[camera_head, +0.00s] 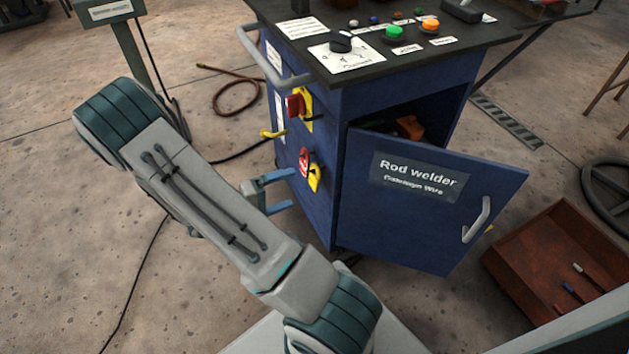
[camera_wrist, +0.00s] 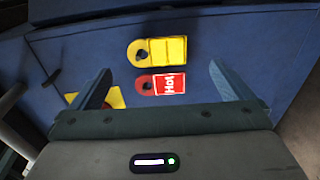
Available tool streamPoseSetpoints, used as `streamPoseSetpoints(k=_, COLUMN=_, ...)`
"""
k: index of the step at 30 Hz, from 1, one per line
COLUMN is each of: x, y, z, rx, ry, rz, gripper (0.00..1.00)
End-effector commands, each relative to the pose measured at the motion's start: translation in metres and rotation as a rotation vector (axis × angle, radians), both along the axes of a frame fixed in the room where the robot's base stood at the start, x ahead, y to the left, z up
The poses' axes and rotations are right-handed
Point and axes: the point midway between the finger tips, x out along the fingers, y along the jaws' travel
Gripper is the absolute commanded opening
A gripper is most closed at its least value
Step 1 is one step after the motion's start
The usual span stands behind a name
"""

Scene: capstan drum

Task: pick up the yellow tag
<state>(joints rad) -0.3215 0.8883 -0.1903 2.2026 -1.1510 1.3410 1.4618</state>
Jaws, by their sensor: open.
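The yellow tag (camera_head: 315,178) hangs on the side of the blue welder cabinet, beside a red tag (camera_head: 303,161). In the wrist view the yellow tag (camera_wrist: 165,50) lies above the red "Hot" tag (camera_wrist: 168,85), both with a dark peg through the hole at their left end. My gripper (camera_head: 292,188) is open and empty, with its blue fingers pointing at the cabinet side. In the wrist view my gripper (camera_wrist: 163,85) has its fingers on either side of the red tag's row, and the yellow tag sits higher than the fingertips. Neither finger visibly touches a tag.
A red-and-yellow switch (camera_head: 300,104) and a yellow hook (camera_head: 272,134) project from the cabinet side near the tags. A grey handle (camera_head: 262,55) runs above. The cabinet door (camera_head: 430,200) stands open at right. A rusty tray (camera_head: 560,262) lies beyond it.

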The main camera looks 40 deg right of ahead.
Motion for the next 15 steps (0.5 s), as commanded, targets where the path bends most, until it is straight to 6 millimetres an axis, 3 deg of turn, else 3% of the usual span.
streamPoseSetpoints(k=8, x=-0.004, y=-0.023, z=-0.003, rx=0.001, ry=-0.001, rz=-0.003, gripper=1.00)
streamPoseSetpoints(k=15, x=-0.007, y=-0.058, z=-0.003, rx=0.001, ry=0.000, rz=-0.003, gripper=1.00)
